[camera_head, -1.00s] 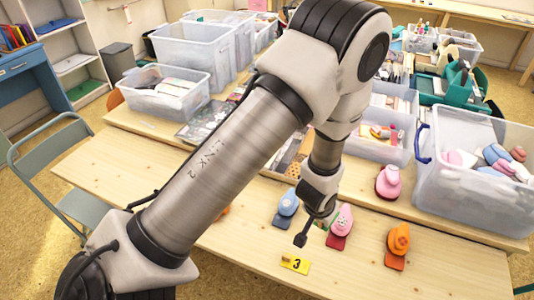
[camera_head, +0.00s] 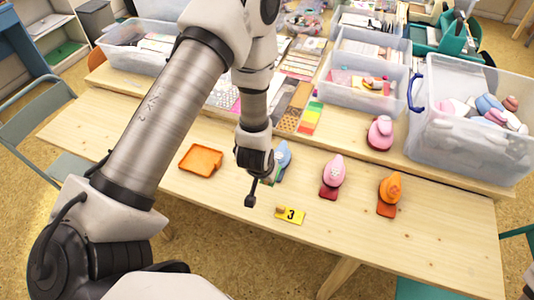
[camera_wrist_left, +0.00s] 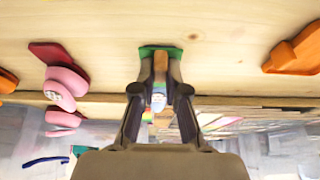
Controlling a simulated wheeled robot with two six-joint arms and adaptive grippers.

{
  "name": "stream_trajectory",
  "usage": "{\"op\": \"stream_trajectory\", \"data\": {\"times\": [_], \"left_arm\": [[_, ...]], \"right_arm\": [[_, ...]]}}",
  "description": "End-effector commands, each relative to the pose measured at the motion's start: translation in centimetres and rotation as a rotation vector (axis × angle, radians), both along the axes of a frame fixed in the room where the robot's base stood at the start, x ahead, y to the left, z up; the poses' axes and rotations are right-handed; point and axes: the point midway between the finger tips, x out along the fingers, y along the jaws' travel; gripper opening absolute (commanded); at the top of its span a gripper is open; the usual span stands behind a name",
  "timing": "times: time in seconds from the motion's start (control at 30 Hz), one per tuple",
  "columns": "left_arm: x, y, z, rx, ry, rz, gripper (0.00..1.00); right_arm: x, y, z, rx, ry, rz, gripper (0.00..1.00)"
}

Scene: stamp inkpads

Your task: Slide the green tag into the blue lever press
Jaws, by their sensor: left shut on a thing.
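My left gripper (camera_head: 264,177) is low over the table, just left of the blue lever press (camera_head: 283,154), and partly covers it in the head view. In the left wrist view, the gripper's fingers (camera_wrist_left: 160,82) are shut on the green tag (camera_wrist_left: 147,50). The blue lever press (camera_wrist_left: 158,100) shows between the fingers, in line with the tag. Only a sliver of green shows by the fingers in the head view. The fingers hide the contact area, so I cannot tell whether the tag is inside the press.
A pink press (camera_head: 333,172) and an orange press (camera_head: 390,188) stand to the right. Another pink press (camera_head: 380,132) stands behind. An orange tray (camera_head: 201,160) lies left, and a yellow marker "3" (camera_head: 290,215) lies in front. Clear bins (camera_head: 455,140) line the back.

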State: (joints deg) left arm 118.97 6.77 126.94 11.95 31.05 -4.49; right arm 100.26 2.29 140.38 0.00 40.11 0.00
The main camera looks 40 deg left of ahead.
Motion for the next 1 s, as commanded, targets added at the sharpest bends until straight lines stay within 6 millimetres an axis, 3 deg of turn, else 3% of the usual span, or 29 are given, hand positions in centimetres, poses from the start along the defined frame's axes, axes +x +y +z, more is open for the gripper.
{"op": "stream_trajectory", "data": {"times": [0.67, 1.0], "left_arm": [[0.0, 0.0, -4.3, 0.000, 0.001, -0.001, 0.00], [1.9, 0.5, -4.0, 0.000, 0.000, 0.001, 0.00]], "right_arm": [[0.0, 0.0, -3.2, 0.000, 0.000, 0.000, 0.40], [0.0, 0.0, -2.3, 0.000, 0.000, 0.000, 0.40]]}}
